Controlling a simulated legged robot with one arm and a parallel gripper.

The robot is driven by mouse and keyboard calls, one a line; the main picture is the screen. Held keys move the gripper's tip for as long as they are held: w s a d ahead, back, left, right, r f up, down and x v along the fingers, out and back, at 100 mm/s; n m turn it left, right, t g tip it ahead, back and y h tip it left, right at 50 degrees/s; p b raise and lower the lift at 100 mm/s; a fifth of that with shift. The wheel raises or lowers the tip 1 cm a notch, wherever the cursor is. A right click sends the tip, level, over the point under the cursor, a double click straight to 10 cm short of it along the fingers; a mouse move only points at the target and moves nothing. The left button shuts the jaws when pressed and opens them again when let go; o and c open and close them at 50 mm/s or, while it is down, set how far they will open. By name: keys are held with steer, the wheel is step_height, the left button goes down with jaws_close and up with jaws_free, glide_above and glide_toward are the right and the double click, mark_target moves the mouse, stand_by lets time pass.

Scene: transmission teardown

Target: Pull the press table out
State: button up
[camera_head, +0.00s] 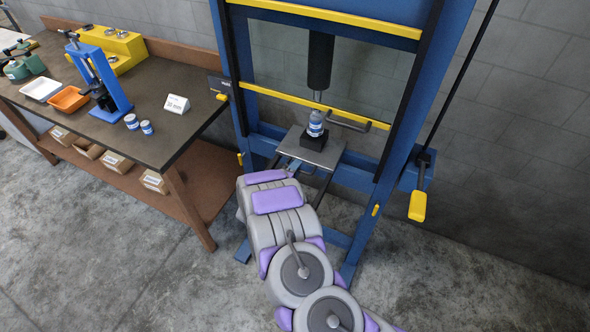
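The blue press frame (233,75) with yellow crossbars stands against the wall. Its press table (322,157), a flat grey metal plate, sits low between the uprights. A black block (313,141) rests on the plate, with a blue and white cylindrical part (315,124) standing on it. The dark press ram (320,62) hangs above this part. My arm, grey with purple pads, reaches up from the bottom of the picture to the front left edge of the table. My gripper's fingertips are hidden behind the arm, so I cannot tell whether they touch the table.
A workbench (150,130) stands at the left, with a small blue press (98,78), an orange tray (69,99), a white tray (41,88) and small cans on it. A yellow-handled lever (418,205) hangs at the press's right. The concrete floor (130,265) in front is clear.

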steer(key=shift+c, duration=0.4)
jaws_close()
steer(key=shift+s, duration=0.15)
steer(key=f+v, duration=0.2)
steer(key=v, duration=0.9)
steer(key=s+f+p+v, duration=0.1)
steer(key=f+v, duration=0.1)
steer(key=v, duration=0.9)
steer(key=shift+s+f, duration=0.35)
steer(key=shift+f, duration=0.05)
steer(key=shift+a, duration=0.1)
steer(key=shift+o, duration=0.4)
jaws_free()
steer(key=shift+w+a, duration=0.1)
steer(key=shift+w, duration=0.05)
